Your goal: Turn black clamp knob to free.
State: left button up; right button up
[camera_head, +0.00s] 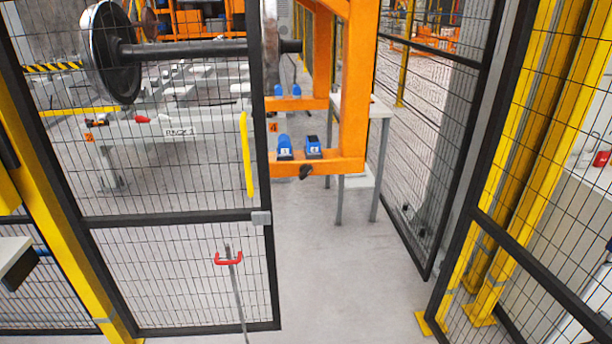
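A small black knob (306,171) shows under the front beam of the orange gantry frame (345,165), just below two blue blocks. It looks like the black clamp knob, but it is small and its setting cannot be read. The blue blocks (285,148) and (314,147) sit on the beam and bear small labels. Neither of my grippers is in view, and nothing touches the knob.
A black-framed mesh panel (180,217) with a yellow handle (246,155) stands at left. A red U-shaped piece on a grey rod (228,258) is before it. Another mesh panel (430,120) stands right of the opening. Clear floor (345,270) lies between. A wheelset (180,50) is behind.

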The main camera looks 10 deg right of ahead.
aim_at(305, 170)
jog(key=i+j+z, duration=0.3)
jog(key=i+j, duration=0.6)
jog(key=j, duration=0.1)
